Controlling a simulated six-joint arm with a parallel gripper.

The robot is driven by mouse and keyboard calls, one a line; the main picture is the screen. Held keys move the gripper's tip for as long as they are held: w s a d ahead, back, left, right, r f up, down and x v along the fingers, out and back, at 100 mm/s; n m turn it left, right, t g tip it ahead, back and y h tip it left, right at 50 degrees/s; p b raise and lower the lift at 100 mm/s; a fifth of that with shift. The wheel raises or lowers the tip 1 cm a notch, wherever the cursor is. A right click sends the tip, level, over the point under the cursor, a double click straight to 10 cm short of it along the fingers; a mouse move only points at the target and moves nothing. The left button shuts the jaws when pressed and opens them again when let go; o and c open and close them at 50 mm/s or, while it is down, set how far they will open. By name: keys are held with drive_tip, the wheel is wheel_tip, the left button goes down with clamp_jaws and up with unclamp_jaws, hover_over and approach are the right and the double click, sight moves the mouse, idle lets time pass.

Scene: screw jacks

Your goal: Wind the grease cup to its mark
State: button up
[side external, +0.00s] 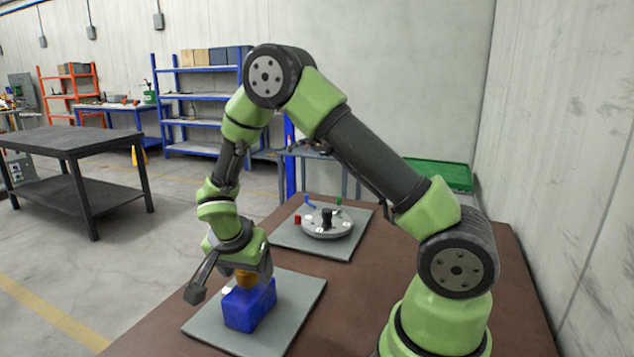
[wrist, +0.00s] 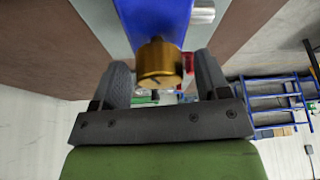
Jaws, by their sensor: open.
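The grease cup (wrist: 159,60) is a brass-coloured round cap on a blue block (wrist: 155,18). It also shows in the side view (side external: 246,280), on top of the block (side external: 250,306), partly hidden by my gripper. The block stands on a grey plate (side external: 303,300). My gripper (wrist: 163,70) is open, with one dark finger on each side of the cup. Gaps show between the fingers and the cup in the wrist view. A small dark line shows on the cup's face; I cannot tell whether it is the mark.
A second grey plate (side external: 355,240) behind carries a round grey disc (side external: 327,228) with a black knob and small red, blue and green parts. A silver cylinder (wrist: 204,12) sticks out from the block's side. The brown table (side external: 400,285) is clear between the plates.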

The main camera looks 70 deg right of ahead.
drive_tip(key=m+g, duration=0.1)
drive_tip(key=m, duration=0.3)
drive_tip(key=shift+w+m+g, duration=0.1)
drive_tip(key=shift+m+g, duration=0.2)
drive_tip(key=shift+g, duration=0.1)
drive_tip(key=shift+a+r+m+g+y, duration=0.15)
drive_tip(key=shift+r+m+g+y, duration=0.15)
drive_tip(key=shift+m, duration=0.6)
drive_tip(key=s+a+r+n+t+y, duration=0.1)
drive_tip(key=a+r+n, duration=0.1)
drive_tip(key=r, duration=0.5)
drive_tip(key=s+a+r+n+t+y, duration=0.1)
drive_tip(key=s+a+r+n, duration=0.15)
drive_tip(key=r, duration=0.55)
drive_tip(key=s+a+r+n+t+y, duration=0.2)
drive_tip(key=s+r+n+t, duration=0.1)
drive_tip(key=s+n, duration=0.4)
drive_tip(key=s+a+r+n+t+y, duration=0.2)
drive_tip(key=s+a+r+n+t, duration=0.1)
drive_tip(key=s+n, duration=0.4)
drive_tip(key=shift+s+r+t, duration=0.15)
drive_tip(key=shift+t, duration=0.25)
